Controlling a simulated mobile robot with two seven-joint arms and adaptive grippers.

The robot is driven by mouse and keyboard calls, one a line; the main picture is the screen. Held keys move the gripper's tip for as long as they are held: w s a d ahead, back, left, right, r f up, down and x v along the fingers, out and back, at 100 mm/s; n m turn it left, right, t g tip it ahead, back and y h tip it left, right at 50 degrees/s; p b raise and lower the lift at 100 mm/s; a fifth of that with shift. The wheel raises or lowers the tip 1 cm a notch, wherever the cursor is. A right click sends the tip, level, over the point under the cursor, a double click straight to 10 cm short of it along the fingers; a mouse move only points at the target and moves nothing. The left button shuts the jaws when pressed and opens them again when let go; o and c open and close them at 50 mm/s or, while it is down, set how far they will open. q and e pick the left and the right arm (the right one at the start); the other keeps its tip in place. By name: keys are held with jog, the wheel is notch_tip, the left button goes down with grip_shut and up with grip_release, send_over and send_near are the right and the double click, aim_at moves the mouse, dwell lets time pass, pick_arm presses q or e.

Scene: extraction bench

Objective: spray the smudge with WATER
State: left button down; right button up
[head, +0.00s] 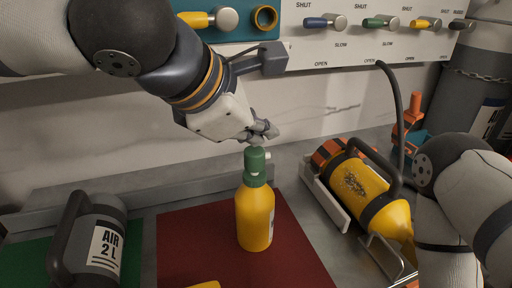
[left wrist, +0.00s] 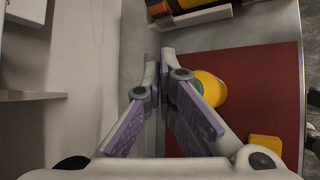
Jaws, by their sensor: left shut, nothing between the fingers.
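A yellow bottle with a green spray top (head: 255,215) stands upright on a red mat (head: 190,240); its label faces right and I cannot read it. In the left wrist view the bottle (left wrist: 214,90) is partly hidden behind a finger. My left gripper (head: 266,133) is shut and empty, just above and behind the bottle's top; its fingers (left wrist: 159,58) also show in the left wrist view. A dark mark (head: 355,184) shows on the yellow cylinder, and faint grey streaks (head: 343,108) show on the pale wall; I cannot tell which is the smudge. My right gripper is not in view.
A yellow cylinder (head: 385,215) with a black handle and hose lies in a cradle at right. A grey AIR 2 L cylinder (head: 103,248) lies at left on green. A yellow object (left wrist: 265,146) lies on the mat. Valve knobs (head: 327,22) line the panel above.

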aim_at(258, 152)
pick_arm(q)
jog(key=shift+f, duration=0.65)
dwell(0.5)
jog(key=shift+r, duration=1.05)
notch_tip(258, 152, up, 6)
dwell(0.5)
